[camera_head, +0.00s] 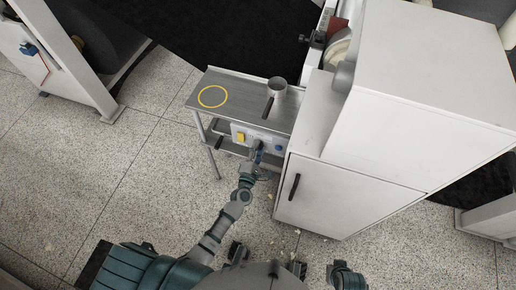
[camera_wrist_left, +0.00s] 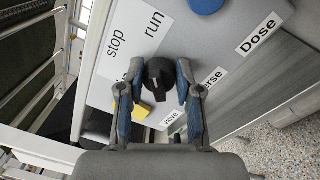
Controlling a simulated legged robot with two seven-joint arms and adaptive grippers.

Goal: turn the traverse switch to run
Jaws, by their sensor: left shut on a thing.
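The traverse switch is a round black knob (camera_wrist_left: 159,77) on a pale panel (camera_wrist_left: 215,58) in the left wrist view. The words "run" and "stop" are printed above and to the left of it. A label ending in "rse" is partly covered by a finger. My left gripper (camera_head: 257,157) has its two blue-lined fingers on either side of the knob and is shut on it. In the head view the gripper is at the panel front, and the knob is too small to make out there.
A blue round button (camera_wrist_left: 206,4) sits above the knob, near a "Dose" label. A yellow part (camera_head: 240,137) is left of my gripper. A bench top with a yellow ring (camera_head: 212,87) and a metal cup (camera_head: 277,88) is above. A white cabinet (camera_head: 335,200) stands close on the right.

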